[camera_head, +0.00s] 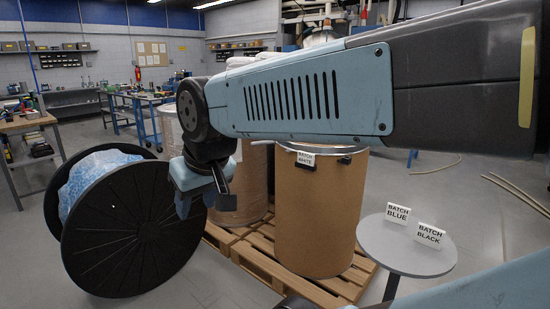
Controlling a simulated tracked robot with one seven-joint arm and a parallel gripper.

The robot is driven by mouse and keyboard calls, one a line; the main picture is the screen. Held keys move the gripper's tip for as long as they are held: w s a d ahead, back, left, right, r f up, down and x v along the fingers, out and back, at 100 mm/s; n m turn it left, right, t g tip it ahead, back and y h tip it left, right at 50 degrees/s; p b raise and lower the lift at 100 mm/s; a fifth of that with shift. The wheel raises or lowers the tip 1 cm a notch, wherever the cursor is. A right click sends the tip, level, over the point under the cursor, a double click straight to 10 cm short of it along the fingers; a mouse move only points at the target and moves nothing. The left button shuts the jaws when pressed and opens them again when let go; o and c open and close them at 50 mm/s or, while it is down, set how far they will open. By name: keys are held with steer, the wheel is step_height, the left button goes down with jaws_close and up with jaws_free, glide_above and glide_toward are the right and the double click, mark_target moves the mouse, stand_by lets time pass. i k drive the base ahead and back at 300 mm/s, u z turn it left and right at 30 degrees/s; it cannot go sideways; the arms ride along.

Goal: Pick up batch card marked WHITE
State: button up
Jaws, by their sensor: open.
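The batch card marked WHITE (305,159) is a small white card with black print. It shows at the top front rim of a brown drum (320,220), just below my arm. I cannot tell whether it stands on the lid or leans at the rim. My gripper (206,204) hangs from the arm's end, pointing down, to the left of the drum and its card. It is open, with no object visible between its fingers. The cards marked BLUE (398,212) and BLACK (430,236) stand on a round grey table (385,250) at the right.
The drum stands on a wooden pallet (262,262), with another drum (250,185) behind, partly hidden by my arm. A large black reel (125,235) stands at left, close to my gripper. Loose cables or strips (515,193) lie on the floor at right. Workbenches (25,123) stand far left.

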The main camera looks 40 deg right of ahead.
mark_target(305, 158)
steer(key=z, duration=0.45)
steer(key=i, duration=1.2)
steer(key=z, duration=0.6)
steer(key=k, duration=0.75)
steer(key=z, duration=0.15)
steer(key=i, duration=1.3)
steer(key=u, duration=0.1)
